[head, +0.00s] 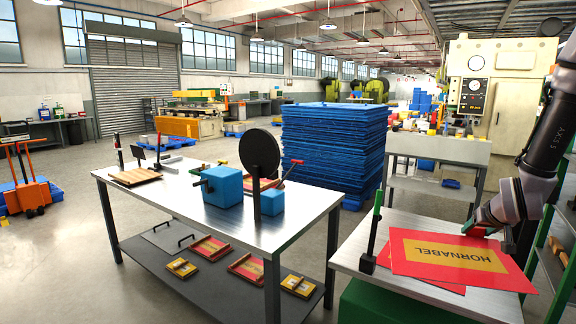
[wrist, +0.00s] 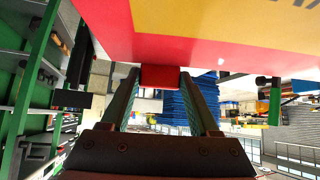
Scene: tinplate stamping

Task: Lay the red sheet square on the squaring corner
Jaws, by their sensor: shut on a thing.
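The red sheet (head: 410,257) has a yellow panel lettered HORNABEL and is over the right-hand metal table in the head view. In the wrist view its printed face (wrist: 110,22) fills the top. My gripper (head: 492,229) is at the sheet's far right edge. In the wrist view my gripper (wrist: 161,77) is shut on a small red piece at that edge, which looks joined to the sheet. Another red sheet (head: 440,287) shows partly beneath, turned at an angle. I cannot tell whether the upper sheet touches it. I cannot make out the squaring corner for certain.
A dark post with a green top (head: 374,228) stands at the sheet's left on the right-hand table (head: 425,302). The left workbench (head: 185,200) holds blue blocks (head: 223,186), a black disc (head: 260,152) and a wooden board (head: 135,177). A blue stack (head: 330,150) stands behind.

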